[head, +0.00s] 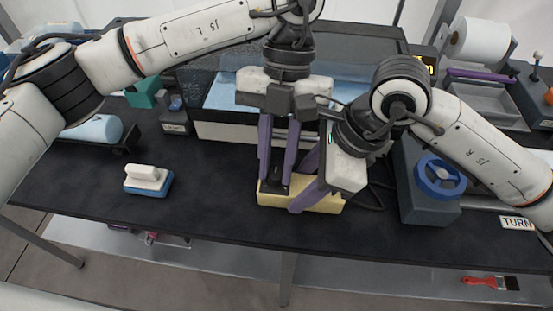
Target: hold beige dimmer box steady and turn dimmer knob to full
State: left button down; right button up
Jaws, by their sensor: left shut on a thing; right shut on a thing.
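The beige dimmer box (272,200) sits on the dark bench near its front edge, in the middle of the head view. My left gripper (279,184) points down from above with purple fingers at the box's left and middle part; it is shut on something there. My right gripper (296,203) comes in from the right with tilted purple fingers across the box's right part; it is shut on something. The dimmer knob is hidden behind the fingers, so I cannot tell which gripper holds the knob or how it is turned.
A blue-and-white brush-like block (148,181) lies to the left. A grey box with a blue handwheel (440,175) stands to the right, near a TURN label (517,223). A large glass-fronted case (215,127) stands behind. The bench between block and dimmer box is clear.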

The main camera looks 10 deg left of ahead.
pick_arm(q)
jog(key=c, duration=1.6)
grip_release()
jog(key=shift+o, duration=0.2)
jog(key=v, duration=1.2)
